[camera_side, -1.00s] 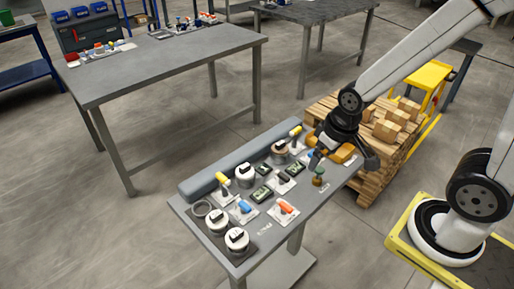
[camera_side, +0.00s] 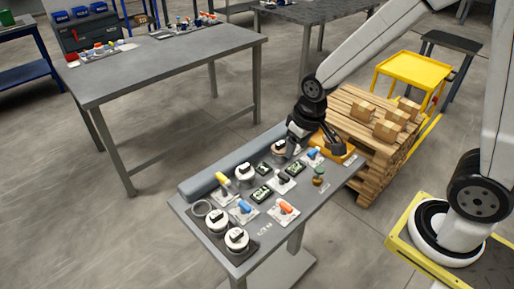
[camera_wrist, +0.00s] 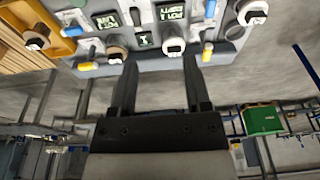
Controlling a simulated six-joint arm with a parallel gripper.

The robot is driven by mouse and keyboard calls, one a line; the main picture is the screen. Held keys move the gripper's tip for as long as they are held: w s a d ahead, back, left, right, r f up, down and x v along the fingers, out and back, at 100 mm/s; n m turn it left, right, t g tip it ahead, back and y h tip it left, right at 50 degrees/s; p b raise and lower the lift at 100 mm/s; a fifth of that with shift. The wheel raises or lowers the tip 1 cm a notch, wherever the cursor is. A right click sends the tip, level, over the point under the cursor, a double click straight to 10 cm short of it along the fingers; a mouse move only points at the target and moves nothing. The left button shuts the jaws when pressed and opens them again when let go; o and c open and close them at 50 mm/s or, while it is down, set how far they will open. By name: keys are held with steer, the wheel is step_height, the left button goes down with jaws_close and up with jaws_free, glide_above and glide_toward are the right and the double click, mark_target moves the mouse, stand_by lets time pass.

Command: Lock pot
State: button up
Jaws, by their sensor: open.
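A pot with a brownish side (camera_side: 279,149) is at the far end, partly hidden by my gripper (camera_side: 291,152). In the wrist view my gripper (camera_wrist: 157,62) is open, with nothing between its fingers. The brownish pot (camera_wrist: 115,53) shows by the left fingertip, and a white pot (camera_wrist: 173,46) by the right one. I cannot tell contact, or which pot the task means.
An orange base (camera_side: 338,145) and a pallet with boxes (camera_side: 376,150) are at right.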

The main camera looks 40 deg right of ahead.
steer(key=w+a+f+g, duration=0.1)
steer(key=w+a+f, duration=0.25)
steer(key=w, duration=0.65)
steer(key=g, duration=0.1)
glide_above(223, 177)
step_height(223, 177, down, 4)
steer(key=shift+f, duration=0.15)
steer(key=shift+f, duration=0.1)
steer(key=shift+f, duration=3.85)
jaws_close()
